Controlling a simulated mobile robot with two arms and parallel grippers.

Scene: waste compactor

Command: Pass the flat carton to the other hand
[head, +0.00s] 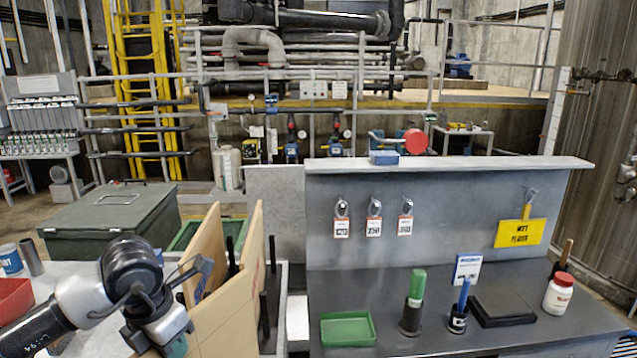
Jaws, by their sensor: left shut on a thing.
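Two tan cardboard panels stand upright at the lower centre-left of the head view. The nearer, larger one is a flat carton (226,302) with faint print near its right edge; the other panel (206,252) stands behind it. My left gripper (196,272) reaches in from the left and is shut on the carton at its left side. The wrist hides part of the carton's lower left, and the exact contact is hard to see. My right gripper is not in view.
Black upright posts (272,255) stand beside the panels. A dark green lidded box (110,222) is at left, and a red bin (14,300) sits at the left edge. The grey counter at right holds a green tray (347,329), a green-handled tool (415,300) and a white bottle (559,294).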

